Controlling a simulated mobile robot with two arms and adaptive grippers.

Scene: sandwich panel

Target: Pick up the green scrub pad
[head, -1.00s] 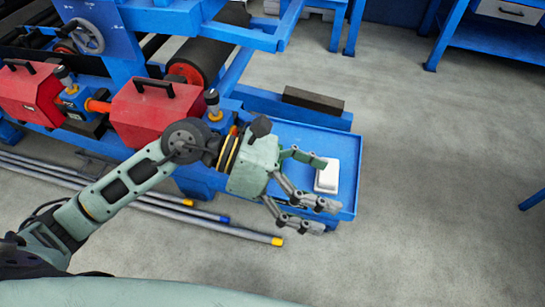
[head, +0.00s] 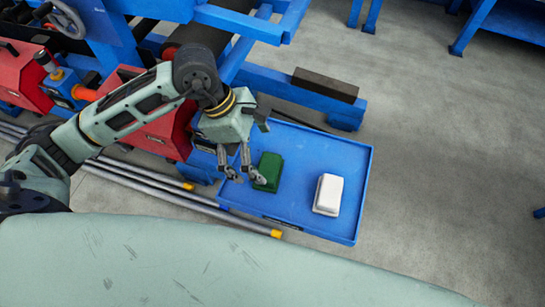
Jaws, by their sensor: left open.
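The green scrub pad (head: 269,169) lies on the blue tray (head: 304,218), left of a white block (head: 328,194). My left gripper (head: 247,178) is open and points down at the tray. Its fingers are at the left side of the pad, and one fingertip overlaps the pad's lower left edge in the picture. I cannot tell whether it touches the pad. Nothing shows between the fingers. My right gripper is out of view.
Red boxes (head: 158,135) and a blue machine frame stand behind and left of my left arm. A dark bar (head: 325,84) lies on a blue beam behind the tray. Metal pipes (head: 150,182) lie on the floor at left.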

